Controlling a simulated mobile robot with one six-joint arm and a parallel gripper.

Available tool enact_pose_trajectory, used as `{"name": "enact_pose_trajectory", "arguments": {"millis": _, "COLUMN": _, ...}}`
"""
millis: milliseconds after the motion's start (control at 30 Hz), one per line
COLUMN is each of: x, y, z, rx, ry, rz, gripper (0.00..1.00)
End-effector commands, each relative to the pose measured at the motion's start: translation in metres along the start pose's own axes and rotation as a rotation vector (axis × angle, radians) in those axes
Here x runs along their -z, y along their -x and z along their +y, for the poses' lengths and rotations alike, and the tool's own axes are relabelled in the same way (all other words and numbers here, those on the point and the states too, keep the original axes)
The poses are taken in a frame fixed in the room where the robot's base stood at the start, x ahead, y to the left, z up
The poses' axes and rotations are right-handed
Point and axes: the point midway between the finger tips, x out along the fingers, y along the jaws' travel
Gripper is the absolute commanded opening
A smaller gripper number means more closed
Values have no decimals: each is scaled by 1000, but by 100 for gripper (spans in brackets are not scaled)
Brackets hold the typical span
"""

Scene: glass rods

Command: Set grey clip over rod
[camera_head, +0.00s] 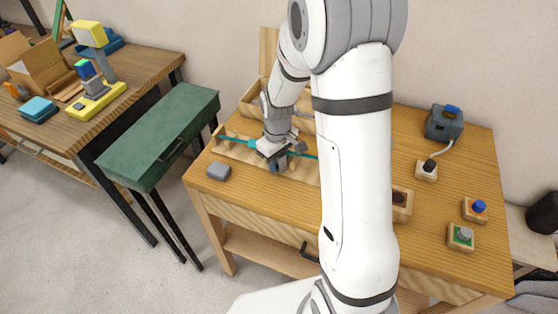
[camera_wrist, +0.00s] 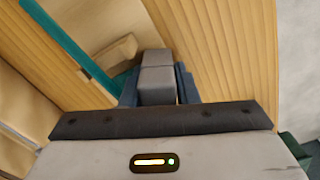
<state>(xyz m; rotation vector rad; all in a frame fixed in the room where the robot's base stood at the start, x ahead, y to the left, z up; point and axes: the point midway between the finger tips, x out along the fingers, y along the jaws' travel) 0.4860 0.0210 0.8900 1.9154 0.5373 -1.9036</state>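A thin teal rod (camera_head: 234,140) lies along a low wooden rack on the table, partly hidden by my arm. It also crosses the upper left of the wrist view (camera_wrist: 62,38). My gripper (camera_head: 280,162) is low over the rack's front side. In the wrist view, its blue-grey fingers (camera_wrist: 158,90) are shut on a grey block, which looks like the grey clip (camera_wrist: 157,76). The clip appears to the right of the rod there. I cannot tell whether they touch.
A grey rounded block (camera_head: 218,172) lies at the table's left front. A wooden box (camera_head: 247,108) stands behind the rack. Small button blocks (camera_head: 461,237) and a grey-blue device (camera_head: 444,123) are at the right. A green cabinet (camera_head: 160,135) stands left of the table.

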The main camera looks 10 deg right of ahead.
Motion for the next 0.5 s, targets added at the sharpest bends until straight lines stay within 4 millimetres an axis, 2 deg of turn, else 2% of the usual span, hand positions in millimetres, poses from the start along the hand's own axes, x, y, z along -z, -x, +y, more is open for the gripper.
{"name": "enact_pose_trajectory", "arguments": {"millis": 100, "x": -3, "y": -4, "z": 0, "rx": 3, "ry": 0, "rz": -9, "gripper": 34}}
{"name": "enact_pose_trajectory", "arguments": {"millis": 267, "x": -3, "y": 8, "z": 0, "rx": 3, "ry": 0, "rz": -9, "gripper": 34}}
{"name": "enact_pose_trajectory", "arguments": {"millis": 367, "x": -1, "y": 22, "z": 1, "rx": 0, "ry": 0, "rz": -2, "gripper": 34}}
{"name": "enact_pose_trajectory", "arguments": {"millis": 500, "x": -1, "y": 57, "z": 0, "rx": -2, "ry": 0, "rz": 1, "gripper": 34}}
